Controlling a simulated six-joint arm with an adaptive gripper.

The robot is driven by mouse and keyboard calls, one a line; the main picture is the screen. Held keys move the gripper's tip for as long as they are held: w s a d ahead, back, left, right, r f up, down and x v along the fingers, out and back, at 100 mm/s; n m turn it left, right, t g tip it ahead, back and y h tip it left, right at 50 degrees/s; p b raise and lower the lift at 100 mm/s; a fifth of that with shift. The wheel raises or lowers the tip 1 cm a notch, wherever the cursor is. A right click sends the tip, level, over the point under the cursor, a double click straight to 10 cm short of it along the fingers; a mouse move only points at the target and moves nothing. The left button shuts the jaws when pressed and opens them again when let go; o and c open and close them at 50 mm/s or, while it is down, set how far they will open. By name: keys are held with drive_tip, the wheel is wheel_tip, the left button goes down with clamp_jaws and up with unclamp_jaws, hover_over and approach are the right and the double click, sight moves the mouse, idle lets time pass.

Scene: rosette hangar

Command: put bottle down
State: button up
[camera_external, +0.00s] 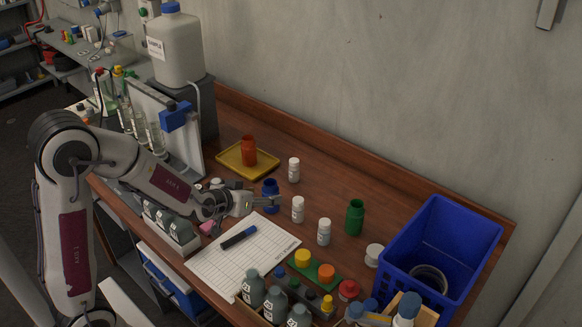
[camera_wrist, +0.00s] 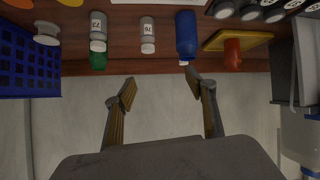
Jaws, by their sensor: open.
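My gripper (camera_external: 268,204) is open, with nothing between its fingers (camera_wrist: 160,88) in the wrist view. In the external view it is just in front of a blue bottle (camera_external: 270,189), partly covering its lower part. The blue bottle (camera_wrist: 187,35) also shows ahead of the fingers in the wrist view, apart from them. A red-orange bottle (camera_external: 249,149) stands upright on a yellow tray (camera_external: 234,171); it also shows in the wrist view (camera_wrist: 232,54). A green bottle (camera_external: 355,218) stands farther right. White bottles stand at the back (camera_external: 294,170), middle (camera_external: 298,210) and front (camera_external: 324,232).
A blue crate (camera_external: 440,215) stands at the right. Coloured caps on a green plate (camera_external: 317,283) and grey bottles (camera_external: 254,289) crowd the front edge. A big white canister (camera_external: 177,50) stands at back left.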

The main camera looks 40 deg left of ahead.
drive_tip(key=w+a+f+n+t+y, duration=0.1)
drive_tip(key=w+a+f+y, duration=0.2)
drive_tip(key=f, duration=0.4)
drive_tip(key=shift+w+a+y, duration=0.4)
drive_tip(key=shift+w+a, duration=0.1)
drive_tip(key=shift+a, duration=0.6)
drive_tip(key=shift+f, duration=0.1)
drive_tip(key=shift+x, duration=1.3)
drive_tip(key=shift+w+a, duration=0.1)
hover_over(269, 211)
drive_tip(key=shift+w+a+f, duration=0.2)
drive_tip(key=shift+w+f, duration=0.05)
drive_tip(key=shift+f, duration=0.2)
drive_tip(key=shift+w+a+f, duration=0.15)
drive_tip(key=shift+w+f, duration=0.05)
drive_tip(key=shift+f, duration=0.25)
drive_tip(key=c, duration=1.1)
